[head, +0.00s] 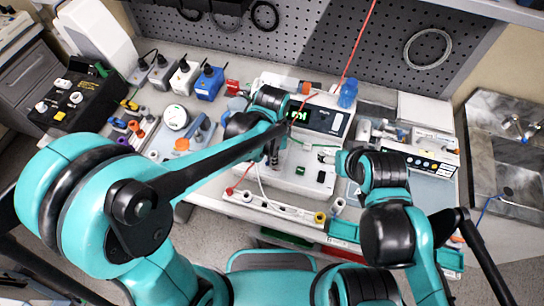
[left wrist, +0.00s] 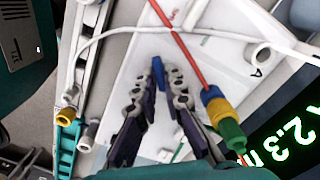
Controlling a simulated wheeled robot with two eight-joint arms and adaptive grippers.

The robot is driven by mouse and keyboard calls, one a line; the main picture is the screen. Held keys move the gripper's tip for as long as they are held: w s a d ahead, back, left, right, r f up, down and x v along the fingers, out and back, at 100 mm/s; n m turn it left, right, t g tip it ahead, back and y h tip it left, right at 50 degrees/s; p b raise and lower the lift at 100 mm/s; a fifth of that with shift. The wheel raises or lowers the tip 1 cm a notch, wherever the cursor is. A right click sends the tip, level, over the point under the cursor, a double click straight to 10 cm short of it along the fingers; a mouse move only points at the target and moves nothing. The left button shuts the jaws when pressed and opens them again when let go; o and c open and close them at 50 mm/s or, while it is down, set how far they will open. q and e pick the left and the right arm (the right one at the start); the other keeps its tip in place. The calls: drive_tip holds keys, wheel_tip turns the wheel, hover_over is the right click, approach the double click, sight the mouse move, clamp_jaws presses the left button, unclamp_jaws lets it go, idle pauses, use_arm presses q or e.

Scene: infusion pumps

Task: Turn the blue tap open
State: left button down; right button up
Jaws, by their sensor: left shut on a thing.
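The blue tap (left wrist: 158,73) shows as a small blue piece between the fingertips of my left gripper (left wrist: 160,88) in the left wrist view. The fingers sit on both sides of it, and their contact points are partly hidden. In the head view my left gripper (head: 271,153) is low over the front of the white pump (head: 305,178), and the tap cannot be made out there. The red line (left wrist: 187,55) runs to a yellow, blue and green connector (left wrist: 222,115) beside the right finger. My right gripper (head: 345,163) is right of the pump; its fingers are unclear.
A green-lit display (head: 320,116) is behind my left gripper. A white tube (left wrist: 110,35) crosses above the fingertips in the wrist view. A blue box (head: 210,83), a black case (head: 75,103) and coloured caps stand left. A metal sink (head: 505,160) is at right.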

use_arm(q)
drive_tip(key=shift+n, duration=1.1)
drive_tip(key=c, duration=1.6)
unclamp_jaws()
wheel_tip(320, 180, up, 12)
drive_tip(key=shift+r, duration=0.1)
